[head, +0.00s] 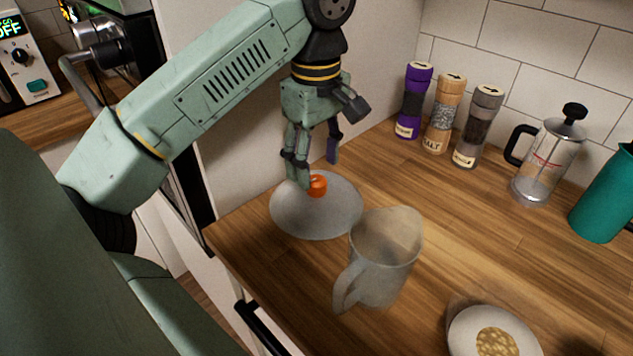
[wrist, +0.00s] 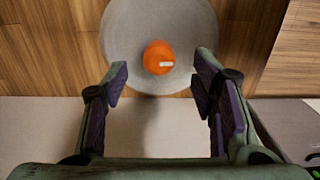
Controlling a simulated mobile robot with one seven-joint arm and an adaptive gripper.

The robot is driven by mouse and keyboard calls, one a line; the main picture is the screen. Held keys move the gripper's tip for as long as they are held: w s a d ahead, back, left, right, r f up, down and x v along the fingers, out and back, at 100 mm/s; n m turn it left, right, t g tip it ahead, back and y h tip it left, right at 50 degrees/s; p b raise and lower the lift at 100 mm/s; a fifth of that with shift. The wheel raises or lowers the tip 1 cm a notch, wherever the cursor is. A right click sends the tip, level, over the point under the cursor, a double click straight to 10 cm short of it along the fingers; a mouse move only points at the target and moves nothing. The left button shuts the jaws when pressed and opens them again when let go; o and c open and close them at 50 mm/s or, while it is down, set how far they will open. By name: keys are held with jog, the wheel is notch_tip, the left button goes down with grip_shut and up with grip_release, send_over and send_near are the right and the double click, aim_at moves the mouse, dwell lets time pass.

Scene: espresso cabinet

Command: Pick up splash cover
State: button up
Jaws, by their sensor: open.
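The splash cover (head: 335,218) is a grey translucent round lid with an orange knob (head: 318,186) at its middle. It lies on the wooden counter near the left edge. In the wrist view the cover (wrist: 120,45) shows at the top, with its knob (wrist: 158,58) ahead of and between the two fingers. My gripper (head: 318,170) is open and empty, just above and behind the knob in the head view. In the wrist view my gripper (wrist: 160,85) has its fingers spread on either side, apart from the knob.
A translucent pitcher (head: 372,275) stands close in front of the cover. Purple (head: 413,105), salt (head: 442,118) and pepper (head: 475,130) grinders, a French press (head: 545,165) and a teal container (head: 605,200) stand along the wall. A bowl (head: 462,330) sits at the front right. A wall borders the counter.

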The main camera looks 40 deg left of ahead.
aim_at(316, 178)
notch_tip(316, 178, down, 5)
jog(key=shift+r+b, duration=0.15)
jog(key=shift+b, duration=1.1)
jog(key=shift+r, duration=0.1)
jog(key=shift+c, duration=0.6)
grip_shut()
